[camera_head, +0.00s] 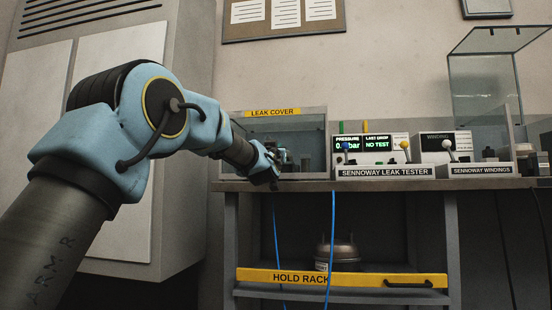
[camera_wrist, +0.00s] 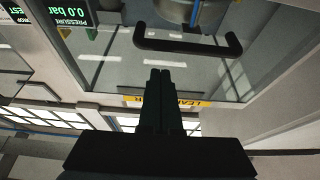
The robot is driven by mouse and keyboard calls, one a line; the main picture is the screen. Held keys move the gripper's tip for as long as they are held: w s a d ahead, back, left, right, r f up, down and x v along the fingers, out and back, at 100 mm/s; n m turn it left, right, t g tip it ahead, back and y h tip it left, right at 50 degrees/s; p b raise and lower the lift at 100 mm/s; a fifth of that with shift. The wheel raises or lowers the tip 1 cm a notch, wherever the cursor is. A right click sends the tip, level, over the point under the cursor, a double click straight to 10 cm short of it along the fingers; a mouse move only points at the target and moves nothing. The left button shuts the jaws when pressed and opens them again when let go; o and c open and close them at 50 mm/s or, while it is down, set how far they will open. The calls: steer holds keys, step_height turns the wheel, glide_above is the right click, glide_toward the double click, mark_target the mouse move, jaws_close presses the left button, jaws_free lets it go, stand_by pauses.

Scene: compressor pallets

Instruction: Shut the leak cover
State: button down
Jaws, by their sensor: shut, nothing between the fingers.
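The leak cover (camera_head: 290,128) is a clear-walled box with a grey frame and a yellow label, standing at the left of the bench. In the wrist view a clear pane (camera_wrist: 110,60) carries a black bar handle (camera_wrist: 188,44), and the yellow label (camera_wrist: 195,102) appears upside down. I cannot tell for certain how far the cover is open. My gripper (camera_head: 275,172) is low at the front of the cover. In the wrist view my gripper (camera_wrist: 160,72) is shut and empty, its tips appearing just short of the handle. A metal rounded part (camera_wrist: 195,12) shows beyond the handle.
The leak tester (camera_head: 385,172), with a "0.0 bar" and "NO TEST" display, stands right of the cover. The windings tester (camera_head: 483,171) is farther right. The hold rack (camera_head: 360,279) below holds a compressor (camera_head: 338,254). Blue cables hang before it.

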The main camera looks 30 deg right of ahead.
steer(key=s+a+f+p, duration=0.1)
steer(key=s+a+f, duration=0.4)
steer(key=f, duration=0.2)
steer(key=w+a+f+n+g+y+p, duration=0.1)
steer(key=w+a+f+g+y+p, duration=0.15)
steer(key=a+f, duration=0.45)
steer(key=w+a+f+n+g+y+p, duration=0.15)
steer(key=a+f+y, duration=0.3)
steer(key=a, duration=0.55)
steer(key=w+a+f+g+y+p, duration=0.2)
steer(key=a+f+y+p, duration=0.1)
steer(key=a+f, duration=0.45)
steer(key=s+a+f+n+g+y+p, duration=0.25)
steer(key=s+a+f+g, duration=0.2)
steer(key=s+a, duration=0.7)
steer(key=s+a+f+n+g+y+p, duration=0.3)
steer(key=s+a+f, duration=0.45)
steer(key=a, duration=0.65)
step_height(320, 180, up, 39)
steer(key=s+g+p, duration=0.1)
steer(key=s+p, duration=0.1)
steer(key=p, duration=3.5)
steer(key=shift+m, duration=0.3)
steer(key=shift+g, duration=0.25)
